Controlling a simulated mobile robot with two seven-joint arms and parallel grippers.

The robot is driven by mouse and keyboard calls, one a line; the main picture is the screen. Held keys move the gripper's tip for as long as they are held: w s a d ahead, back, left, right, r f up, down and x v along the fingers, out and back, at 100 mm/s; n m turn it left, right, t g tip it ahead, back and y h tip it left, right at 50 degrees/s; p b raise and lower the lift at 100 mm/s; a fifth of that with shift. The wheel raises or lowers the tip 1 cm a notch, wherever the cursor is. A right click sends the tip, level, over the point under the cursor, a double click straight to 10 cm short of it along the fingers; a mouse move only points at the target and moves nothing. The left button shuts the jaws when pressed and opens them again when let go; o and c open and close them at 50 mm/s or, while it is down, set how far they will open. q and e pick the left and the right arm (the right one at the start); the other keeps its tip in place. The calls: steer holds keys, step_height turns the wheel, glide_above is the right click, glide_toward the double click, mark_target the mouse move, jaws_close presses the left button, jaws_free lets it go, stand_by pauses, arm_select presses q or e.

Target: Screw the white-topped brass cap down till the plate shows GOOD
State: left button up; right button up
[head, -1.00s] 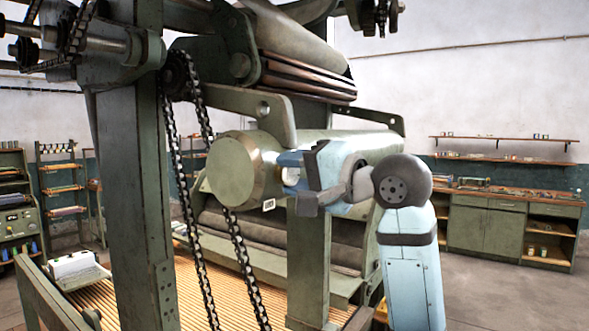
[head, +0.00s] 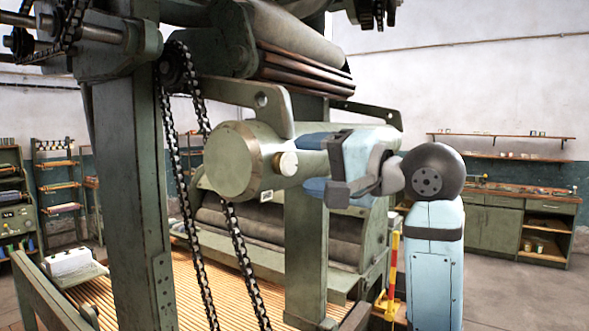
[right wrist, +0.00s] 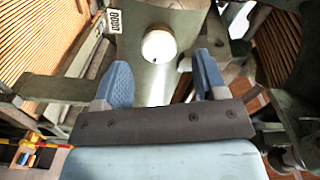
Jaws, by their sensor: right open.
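The white-topped brass cap (head: 287,164) sits on the side of the green cylinder (head: 232,166), near its round end. The right wrist view shows its pale round top (right wrist: 158,46) nearly face-on. My right gripper (head: 303,164) is open, its two blue fingers pointing at the cap. In the right wrist view the open fingers (right wrist: 160,66) stand apart with nothing between them, just short of the cap. The small plate (head: 266,196) is below the cap. In the right wrist view the plate (right wrist: 116,22) bears dark, turned lettering, too small to read surely. My left gripper is not in view.
A green frame post (head: 130,200) and a hanging chain (head: 190,200) stand left of the cylinder. A bracket (head: 262,102) and rollers lie above it. A slatted bed (head: 185,285) is below. A yellow and red stand (head: 393,275) is at lower right.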

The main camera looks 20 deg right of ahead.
steer(key=b+v, duration=0.1)
steer(key=v, duration=0.9)
steer(key=shift+b, duration=0.4)
